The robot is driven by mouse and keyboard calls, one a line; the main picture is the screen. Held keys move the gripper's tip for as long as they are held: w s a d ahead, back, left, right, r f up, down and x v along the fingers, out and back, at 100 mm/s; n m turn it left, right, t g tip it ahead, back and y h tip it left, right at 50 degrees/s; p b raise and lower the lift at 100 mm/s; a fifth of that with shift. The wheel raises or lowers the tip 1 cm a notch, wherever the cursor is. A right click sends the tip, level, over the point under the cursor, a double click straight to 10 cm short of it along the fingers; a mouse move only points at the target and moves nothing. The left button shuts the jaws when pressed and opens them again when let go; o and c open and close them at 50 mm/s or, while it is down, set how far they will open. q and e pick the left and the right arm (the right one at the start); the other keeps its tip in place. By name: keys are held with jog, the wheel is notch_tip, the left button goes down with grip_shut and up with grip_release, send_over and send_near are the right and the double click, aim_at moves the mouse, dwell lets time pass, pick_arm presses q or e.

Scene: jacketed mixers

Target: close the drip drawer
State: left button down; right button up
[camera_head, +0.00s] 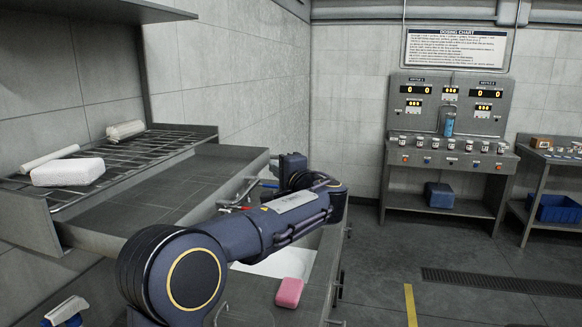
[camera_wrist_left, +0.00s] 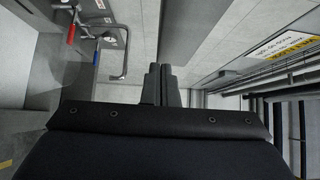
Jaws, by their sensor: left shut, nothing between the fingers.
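The drip drawer (camera_head: 150,195) is the wide, flat grey tray under the wire rack at the left in the head view. It stands pulled out from under the rack, over the sink. My left arm reaches across in front of it, and my left gripper (camera_head: 279,160) is near the far right end of the drawer's front edge. In the left wrist view the gripper's fingers (camera_wrist_left: 160,86) are together and empty. I cannot tell whether they touch the drawer. My right gripper is not in view.
The wire rack (camera_head: 135,153) holds a white block (camera_head: 68,172) and pale rolls. A red-handled tap (camera_wrist_left: 71,33) is close by. Floor to the right is clear before the dosing station (camera_head: 450,140).

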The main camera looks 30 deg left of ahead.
aim_at(228, 165)
pick_arm(q)
jog(key=shift+a, duration=0.35)
jog(key=shift+s, duration=0.1)
jog(key=s+a+b, duration=0.1)
jog(key=a, duration=0.2)
jog(key=s+a+b, duration=0.1)
jog(key=a+b, duration=0.1)
jog(key=a, duration=0.2)
jog(key=s+a+b, duration=0.1)
jog(key=a, duration=0.3)
jog(key=shift+s+f, duration=0.15)
jog(key=shift+s, duration=0.1)
jog(key=shift+s+a+b, duration=0.15)
jog(key=shift+a+b, duration=0.15)
jog(key=shift+a, duration=0.2)
jog(key=shift+d, duration=0.1)
